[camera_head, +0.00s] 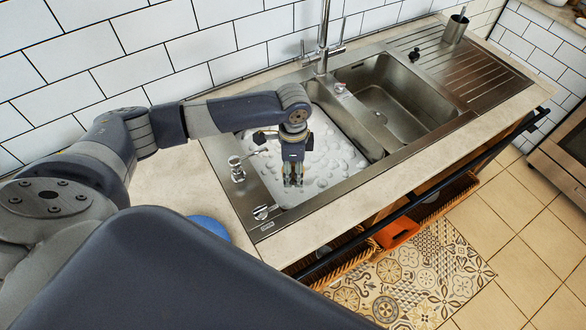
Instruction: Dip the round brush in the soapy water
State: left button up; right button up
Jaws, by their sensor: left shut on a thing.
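My left gripper (292,180) points down over the left sink basin and is shut on a slim thing between its fingers. This is likely the round brush, but its head cannot be made out against the foam. The soapy water (335,158) is whitish with many bubbles and fills the left basin. The fingertips are low over the foam; I cannot tell whether what they hold touches it. My right gripper is not in view.
The steel sink (375,177) has an empty right basin (392,98) and a ribbed drainboard (475,65) bearing a metal cup (455,28). A tall faucet (322,45) stands behind. A blue round thing (212,228) lies on the counter, partly hidden by my arm.

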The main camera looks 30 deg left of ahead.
pick_arm(q)
notch_tip(320, 180, down, 2)
jog(key=shift+f+b, duration=0.1)
jog(key=shift+b, duration=0.75)
jog(key=shift+f, duration=0.35)
jog(key=shift+f+b, duration=2.4)
jog(key=shift+f, duration=2.9)
notch_tip(320, 180, up, 16)
jog(key=p, duration=1.7)
jog(key=shift+r+p, duration=0.2)
jog(key=shift+p, duration=0.1)
jog(key=shift+r, duration=0.3)
jog(key=shift+r+p, duration=0.65)
jog(key=shift+r, duration=0.35)
